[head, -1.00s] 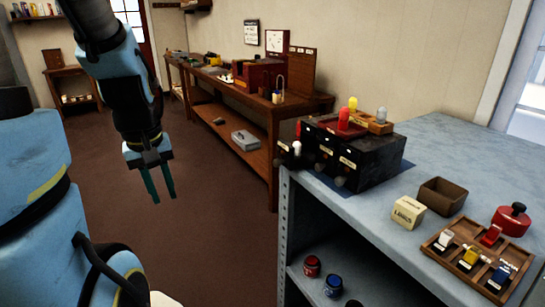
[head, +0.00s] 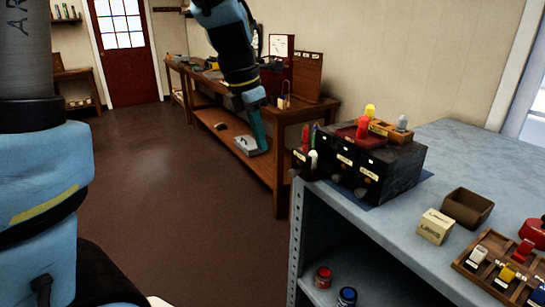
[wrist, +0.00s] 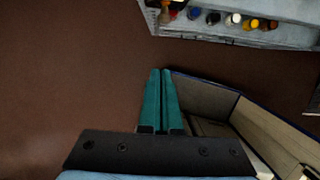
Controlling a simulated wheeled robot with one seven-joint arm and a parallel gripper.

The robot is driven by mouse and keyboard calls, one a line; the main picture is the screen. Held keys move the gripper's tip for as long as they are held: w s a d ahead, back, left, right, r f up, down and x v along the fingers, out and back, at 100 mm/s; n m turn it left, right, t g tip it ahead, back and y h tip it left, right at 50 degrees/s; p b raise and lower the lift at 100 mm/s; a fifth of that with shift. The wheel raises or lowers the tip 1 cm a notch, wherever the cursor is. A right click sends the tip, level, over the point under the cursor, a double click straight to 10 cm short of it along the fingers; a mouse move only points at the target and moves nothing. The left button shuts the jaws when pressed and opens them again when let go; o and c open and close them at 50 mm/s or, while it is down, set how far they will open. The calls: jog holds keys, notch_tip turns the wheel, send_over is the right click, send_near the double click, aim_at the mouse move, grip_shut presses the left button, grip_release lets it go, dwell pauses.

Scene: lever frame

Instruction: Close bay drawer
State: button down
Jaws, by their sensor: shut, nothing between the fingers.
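The black cabinet (head: 385,170) with labelled fronts and round knobs stands on the grey bench. At its left end a dark part (head: 303,162) holds upright coloured pieces; I cannot tell from the head view whether this is the bay drawer. In the wrist view an open-topped box with dark blue walls and pale inner sides (wrist: 270,125), which looks like the open drawer, lies right of the fingers. My gripper (head: 262,150) is shut and empty, left of the cabinet in the head view. Its teal fingers (wrist: 161,72) lie together beside the box's corner; I cannot tell whether they touch it.
The grey bench (head: 440,150) carries a brown open box (head: 467,208), a cream box (head: 436,227) and a wooden tray (head: 470,267). Jars (head: 322,277) stand on its lower shelf. A wooden workbench (head: 275,185) stands behind. The floor (head: 180,200) at left is clear.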

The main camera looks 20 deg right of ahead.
jog(key=w+d+f+p, duration=0.1)
jog(key=d+f, duration=0.5)
jog(key=f, duration=0.3)
jog(key=shift+f, duration=0.15)
jog(key=shift+w, duration=0.1)
jog(key=shift+d+p, duration=0.1)
jog(key=shift+p, duration=0.25)
